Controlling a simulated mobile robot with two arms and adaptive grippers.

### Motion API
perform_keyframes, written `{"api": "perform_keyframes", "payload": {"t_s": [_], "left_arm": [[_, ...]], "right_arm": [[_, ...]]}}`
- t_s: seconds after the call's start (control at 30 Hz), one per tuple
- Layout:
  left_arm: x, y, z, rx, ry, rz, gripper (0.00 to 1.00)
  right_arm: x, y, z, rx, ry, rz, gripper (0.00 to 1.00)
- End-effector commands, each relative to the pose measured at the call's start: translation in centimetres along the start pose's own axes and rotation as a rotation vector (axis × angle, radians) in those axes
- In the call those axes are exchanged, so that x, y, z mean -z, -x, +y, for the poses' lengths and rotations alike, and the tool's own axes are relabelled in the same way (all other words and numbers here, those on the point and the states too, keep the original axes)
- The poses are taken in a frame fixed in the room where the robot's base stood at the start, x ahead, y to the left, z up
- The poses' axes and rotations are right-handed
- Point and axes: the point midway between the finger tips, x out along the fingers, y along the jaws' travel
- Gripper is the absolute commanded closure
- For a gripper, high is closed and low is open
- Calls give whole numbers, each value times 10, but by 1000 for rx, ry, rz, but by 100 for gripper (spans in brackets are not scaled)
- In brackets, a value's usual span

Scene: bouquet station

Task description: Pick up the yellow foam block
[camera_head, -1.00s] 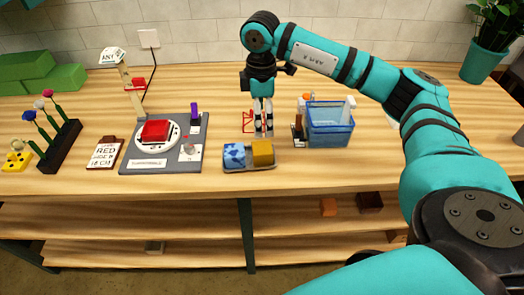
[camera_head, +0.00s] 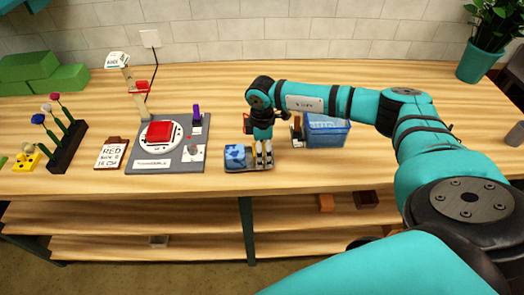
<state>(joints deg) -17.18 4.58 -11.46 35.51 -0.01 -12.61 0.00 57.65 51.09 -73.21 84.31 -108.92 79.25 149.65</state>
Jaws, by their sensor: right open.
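The small tray (camera_head: 249,170) lies near the front of the table, with a blue patterned block (camera_head: 235,154) on its left half. The yellow foam block, seen earlier on the tray's right half, is now largely or wholly hidden by my right gripper. My right gripper (camera_head: 263,166) points down over that half of the tray, its two fingers open. I cannot tell whether the fingers are around the block or touching it. My left gripper is not in view.
A blue bin (camera_head: 328,132) stands just right of my right gripper. The turntable board (camera_head: 184,163) with a red block (camera_head: 159,132) lies to the left. A flower rack (camera_head: 67,149) and a yellow piece (camera_head: 27,161) are at far left. The table's front edge is close to the tray.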

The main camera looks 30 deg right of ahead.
Motion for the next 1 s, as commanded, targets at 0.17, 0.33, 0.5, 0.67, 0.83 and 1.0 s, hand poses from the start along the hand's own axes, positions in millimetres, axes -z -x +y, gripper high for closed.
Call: {"api": "perform_keyframes", "payload": {"t_s": [0.17, 0.33, 0.5, 0.67, 0.83, 1.0], "left_arm": [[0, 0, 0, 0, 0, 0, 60], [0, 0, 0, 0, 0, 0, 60], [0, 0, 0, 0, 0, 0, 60], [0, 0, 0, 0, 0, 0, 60], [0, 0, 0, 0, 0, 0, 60], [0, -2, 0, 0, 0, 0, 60]], "right_arm": [[0, -1, 0, -1, 0, 0, 17], [0, 0, 0, -1, 0, 0, 37], [0, 0, 0, -1, 0, 0, 59], [0, 0, 0, -1, 0, 0, 80], [0, 0, 0, -1, 0, 1, 83], [0, 2, 1, -2, 0, 1, 83]]}}
